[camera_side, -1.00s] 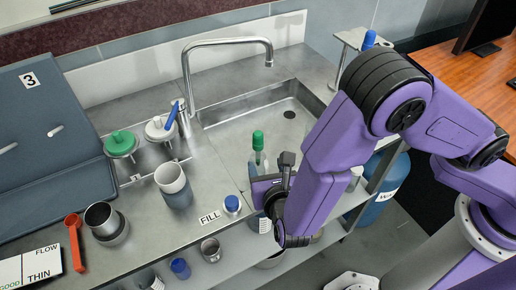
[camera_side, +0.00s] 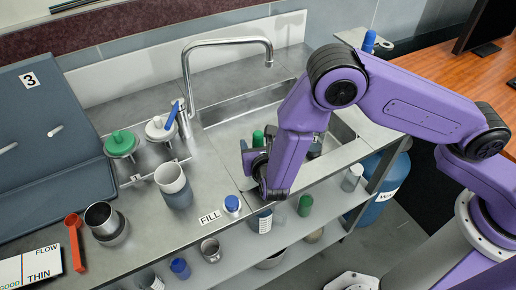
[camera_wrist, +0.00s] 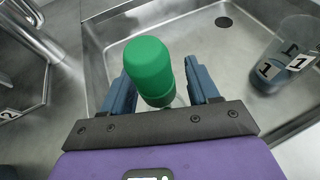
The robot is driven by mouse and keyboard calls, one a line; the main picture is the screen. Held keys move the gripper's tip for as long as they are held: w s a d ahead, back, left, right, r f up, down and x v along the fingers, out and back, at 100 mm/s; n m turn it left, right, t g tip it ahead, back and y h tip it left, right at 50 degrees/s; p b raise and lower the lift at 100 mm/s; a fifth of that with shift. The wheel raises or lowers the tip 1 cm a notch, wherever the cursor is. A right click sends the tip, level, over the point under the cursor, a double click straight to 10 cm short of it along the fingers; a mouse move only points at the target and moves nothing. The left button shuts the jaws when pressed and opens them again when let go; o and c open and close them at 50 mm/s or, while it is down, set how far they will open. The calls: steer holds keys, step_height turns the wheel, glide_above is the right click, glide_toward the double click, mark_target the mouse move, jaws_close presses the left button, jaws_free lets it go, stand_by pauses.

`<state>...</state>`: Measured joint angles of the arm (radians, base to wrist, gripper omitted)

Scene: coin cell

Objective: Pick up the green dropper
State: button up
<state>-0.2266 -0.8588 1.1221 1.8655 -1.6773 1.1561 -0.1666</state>
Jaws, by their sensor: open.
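The green dropper (camera_wrist: 150,72) stands with its green bulb up, between the two blue fingers of my gripper (camera_wrist: 170,88) in the wrist view. Both fingers sit apart at the bulb's sides and are not closed on it. Its lower part is mostly hidden by my gripper. In the side view only the dropper's green top (camera_side: 258,138) shows above my gripper (camera_side: 252,157), at the sink's front edge.
A clear beaker marked 1 (camera_wrist: 289,55) stands in the sink (camera_wrist: 190,35) to the right. The faucet (camera_side: 188,75) rises behind. A grey-and-white cup (camera_side: 173,184) and a blue-capped bottle (camera_side: 232,204) stand left on the counter. A green-capped bottle (camera_side: 305,205) is below.

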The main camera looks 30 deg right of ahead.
steer(key=shift+w+d, duration=0.1)
steer(key=shift+w, duration=0.05)
steer(key=c, duration=1)
